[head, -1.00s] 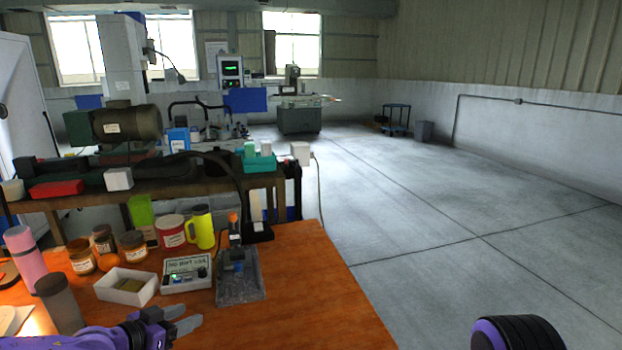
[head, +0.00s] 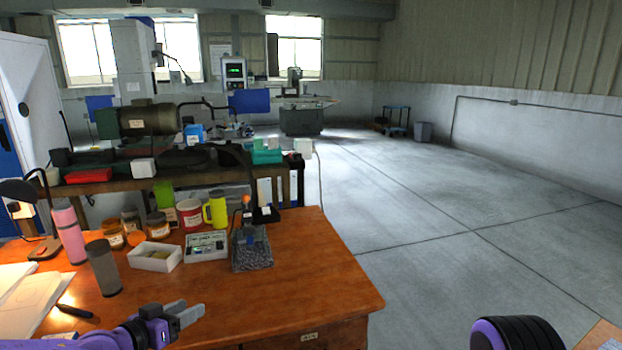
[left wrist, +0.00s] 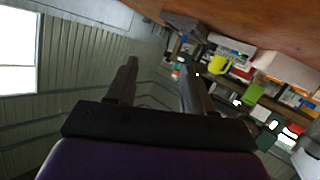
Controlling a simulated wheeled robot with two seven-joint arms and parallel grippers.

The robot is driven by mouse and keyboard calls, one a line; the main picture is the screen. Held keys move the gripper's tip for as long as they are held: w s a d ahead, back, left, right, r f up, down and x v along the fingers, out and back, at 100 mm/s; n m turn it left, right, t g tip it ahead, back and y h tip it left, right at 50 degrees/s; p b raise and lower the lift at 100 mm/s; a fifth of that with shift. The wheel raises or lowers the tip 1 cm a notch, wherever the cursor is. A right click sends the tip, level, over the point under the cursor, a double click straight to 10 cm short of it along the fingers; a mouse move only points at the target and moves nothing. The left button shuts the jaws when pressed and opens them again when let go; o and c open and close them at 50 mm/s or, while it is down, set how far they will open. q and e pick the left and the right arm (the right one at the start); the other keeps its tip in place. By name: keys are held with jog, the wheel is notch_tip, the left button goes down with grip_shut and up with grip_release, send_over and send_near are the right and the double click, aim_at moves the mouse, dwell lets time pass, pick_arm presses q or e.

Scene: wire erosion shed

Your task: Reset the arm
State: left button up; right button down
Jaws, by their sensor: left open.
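My left gripper (head: 184,314) is at the lower left of the head view, over the front part of the wooden table (head: 300,285). Its two grey fingers point right and stand apart with nothing between them. In the left wrist view my left gripper (left wrist: 158,75) also shows its fingers apart and empty, with the wall and the table edge beyond. A dark rounded part of my own body with a purple edge shows at the bottom right of the head view. The right gripper's fingers do not show.
On the table are a white tray (head: 154,258), a yellow mug (head: 216,211), a grey tumbler (head: 102,267), a pink bottle (head: 69,236), a black pen (head: 74,311) and a desk lamp (head: 28,204). The table's front right is bare. Open floor (head: 470,220) lies to the right.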

pick_arm(q)
jog(key=s+f+n+g+y, duration=0.4)
jog(key=s+f+n+y, duration=0.3)
jog(key=s+f+n, duration=0.7)
jog(key=s+a+f+m+g+y, duration=0.1)
jog(key=s+f+m+g, duration=0.1)
jog(key=s+f, duration=0.5)
jog(key=s+f+m+g+y, duration=0.1)
jog(key=s+f+g, duration=0.3)
jog(key=s, duration=1.2)
notch_tip(320, 180, down, 4)
jog(key=shift+a+r+m+y, duration=0.25)
jog(key=shift+a+m+y, duration=0.15)
jog(key=shift+m, duration=0.3)
